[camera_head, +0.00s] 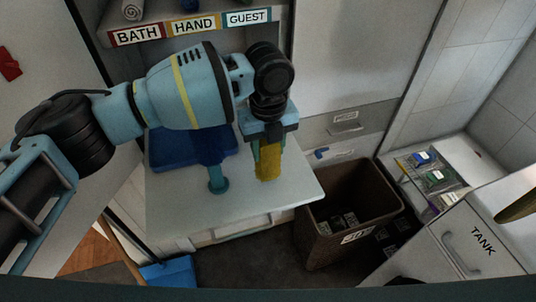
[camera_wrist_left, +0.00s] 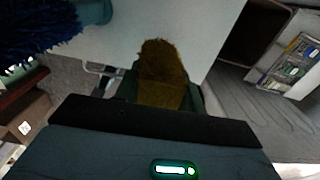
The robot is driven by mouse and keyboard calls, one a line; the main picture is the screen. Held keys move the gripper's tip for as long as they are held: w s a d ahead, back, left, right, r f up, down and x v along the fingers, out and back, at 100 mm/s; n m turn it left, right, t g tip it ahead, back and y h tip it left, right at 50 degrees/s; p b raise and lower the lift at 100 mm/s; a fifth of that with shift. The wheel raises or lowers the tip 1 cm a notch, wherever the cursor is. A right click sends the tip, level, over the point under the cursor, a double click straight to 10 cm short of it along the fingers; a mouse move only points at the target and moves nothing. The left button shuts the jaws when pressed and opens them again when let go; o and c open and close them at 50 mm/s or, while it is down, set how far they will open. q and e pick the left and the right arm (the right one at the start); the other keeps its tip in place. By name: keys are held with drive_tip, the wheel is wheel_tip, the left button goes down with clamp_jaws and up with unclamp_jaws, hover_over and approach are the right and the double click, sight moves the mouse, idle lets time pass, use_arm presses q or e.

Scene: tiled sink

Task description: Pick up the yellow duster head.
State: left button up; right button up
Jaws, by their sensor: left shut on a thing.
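The yellow duster head (camera_head: 268,160) is between the fingers of my left gripper (camera_head: 268,150), over the white counter near its right part. It also shows in the left wrist view as a fuzzy brownish-yellow piece (camera_wrist_left: 161,72) between the dark fingers. My left gripper is shut on it and points down. I cannot tell whether the duster head touches the counter. My right gripper is not in view.
A blue item (camera_head: 170,150) lies on the white counter (camera_head: 290,192), partly behind my arm. A brown bin (camera_head: 325,225) stands right of the counter. A shelf labelled BATH, HAND, GUEST (camera_head: 190,26) is behind. A blue dustpan (camera_head: 170,273) is below.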

use_arm(q)
drive_tip(key=s+a+r+p, duration=0.1)
drive_tip(key=s+a, duration=0.3)
drive_tip(key=s, duration=1.1)
drive_tip(key=shift+s+r, duration=0.2)
drive_tip(key=shift+s, duration=0.05)
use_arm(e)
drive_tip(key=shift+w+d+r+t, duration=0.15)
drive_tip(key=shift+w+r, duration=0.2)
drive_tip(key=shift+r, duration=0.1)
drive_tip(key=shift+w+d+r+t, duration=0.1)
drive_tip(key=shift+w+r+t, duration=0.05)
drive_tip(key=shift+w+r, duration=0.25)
